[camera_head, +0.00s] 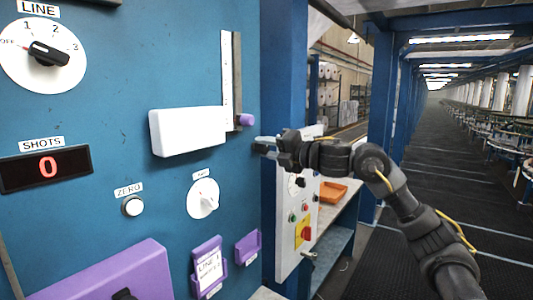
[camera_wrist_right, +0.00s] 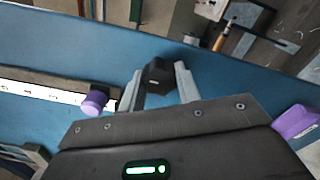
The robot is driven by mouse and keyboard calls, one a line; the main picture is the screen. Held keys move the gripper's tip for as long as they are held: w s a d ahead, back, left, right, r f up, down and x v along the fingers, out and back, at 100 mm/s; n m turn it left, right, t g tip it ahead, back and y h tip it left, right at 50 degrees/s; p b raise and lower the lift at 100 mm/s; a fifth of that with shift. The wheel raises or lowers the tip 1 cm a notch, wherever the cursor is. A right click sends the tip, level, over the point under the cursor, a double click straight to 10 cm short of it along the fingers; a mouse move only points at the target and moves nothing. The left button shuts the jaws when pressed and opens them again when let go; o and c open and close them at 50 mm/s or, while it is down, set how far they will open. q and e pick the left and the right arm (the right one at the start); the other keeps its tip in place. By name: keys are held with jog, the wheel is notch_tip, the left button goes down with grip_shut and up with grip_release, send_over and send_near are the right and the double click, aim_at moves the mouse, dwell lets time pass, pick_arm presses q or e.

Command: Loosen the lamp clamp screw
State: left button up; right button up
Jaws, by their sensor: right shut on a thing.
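My right gripper (camera_head: 266,147) reaches in from the right to the right edge of the blue panel. In the right wrist view its two grey fingers (camera_wrist_right: 160,88) are shut on a dark, blocky knob (camera_wrist_right: 158,75) at the blue surface. I cannot tell whether this knob is the lamp clamp screw. A purple knob (camera_head: 246,119) sits at the lower end of the white scale, just above the gripper. It also shows left of the fingers in the wrist view (camera_wrist_right: 95,102), apart from them. A white box-shaped housing (camera_head: 188,131) stands out left of the scale. My left gripper is not in view.
The blue panel (camera_head: 110,90) carries a white scale (camera_head: 227,80), a red shots display (camera_head: 46,168), dials and purple holders (camera_head: 208,267). Below my right arm are a control box (camera_head: 293,225) and an orange tray (camera_head: 333,192). An open aisle lies right.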

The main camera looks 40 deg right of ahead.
jog(key=o, duration=1.1)
jog(key=shift+c, duration=0.2)
jog(key=shift+s+d+f, duration=0.1)
jog(key=shift+s+d, duration=0.05)
jog(key=shift+s, duration=0.2)
jog(key=b+v, duration=0.2)
jog(key=v, duration=0.4)
jog(key=shift+b, duration=0.3)
jog(key=shift+s, duration=0.1)
